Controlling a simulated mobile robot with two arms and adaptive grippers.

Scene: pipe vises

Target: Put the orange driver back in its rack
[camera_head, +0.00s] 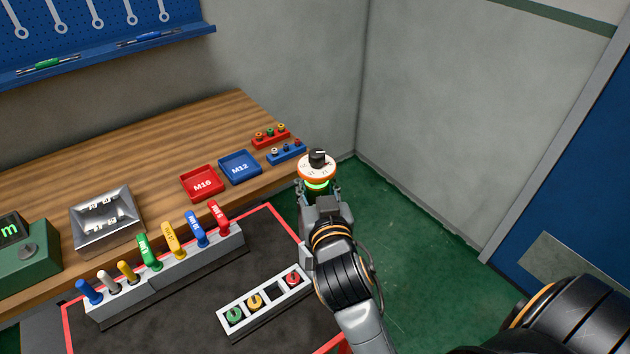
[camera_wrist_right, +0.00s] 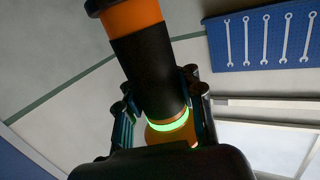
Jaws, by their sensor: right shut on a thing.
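The orange driver (camera_head: 317,170) shows an orange rim, a white dial face with a black knob and a glowing green ring. My right gripper (camera_head: 318,190) is shut on it and holds it up, right of the bench end. The right wrist view shows its black barrel (camera_wrist_right: 150,75) between the fingers (camera_wrist_right: 165,120). A pale rack (camera_head: 240,303) lies on the dark mat, left of my right forearm. It holds a green, a yellow and a red round-topped piece; one slot (camera_head: 273,289) between yellow and red is empty. My left gripper is not in view.
A grey holder (camera_head: 170,278) with several coloured handles stands on the red-edged mat (camera_head: 200,325). On the wooden bench are a red M16-like tray (camera_head: 202,183), a blue M12 tray (camera_head: 240,167), small racks, a metal box (camera_head: 107,215) and a green device (camera_head: 25,262).

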